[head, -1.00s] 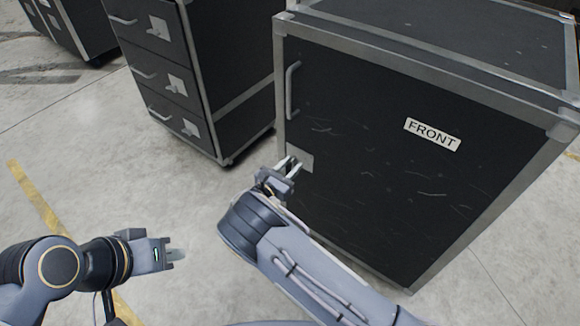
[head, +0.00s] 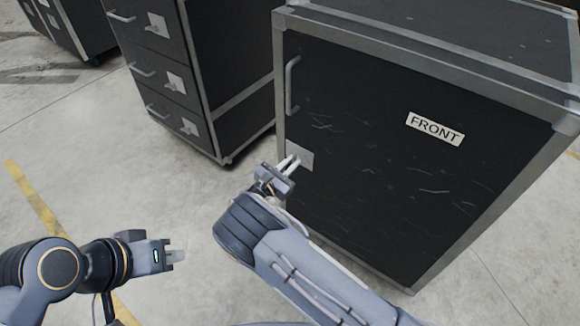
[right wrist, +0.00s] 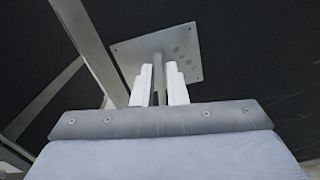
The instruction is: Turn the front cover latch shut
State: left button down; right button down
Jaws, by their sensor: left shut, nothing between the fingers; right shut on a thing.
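The front cover (head: 380,170) is a large black panel with a metal frame and a FRONT label (head: 435,129). Its latch has a square metal plate (head: 302,156) at the cover's lower left; the plate also shows in the right wrist view (right wrist: 185,55). My right gripper (head: 288,166) is at the plate. In the right wrist view its two pale fingers (right wrist: 159,85) are shut on the thin grey latch handle (right wrist: 159,76), which stands out from the plate. My left gripper (head: 178,256) is shut and empty, low over the floor at left, away from the case.
A curved handle (head: 292,85) is on the cover above the latch. A black drawer cabinet (head: 190,80) with handles and latches stands to the left, with another case (head: 70,28) beyond it. Open concrete floor (head: 100,160) lies at left, with a yellow line (head: 38,200).

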jog(key=m+b, duration=0.8)
jog(key=m, duration=0.1)
jog(key=f+m+b, duration=0.1)
jog(key=m+b, duration=0.3)
jog(key=shift+s+d, duration=0.15)
jog(key=shift+r+m+b, duration=0.1)
jog(key=shift+m+b, duration=1.1)
jog(key=shift+m, duration=0.2)
jog(key=c, duration=1.6)
grip_release()
jog(key=shift+o, duration=0.2)
jog(key=shift+r, duration=0.1)
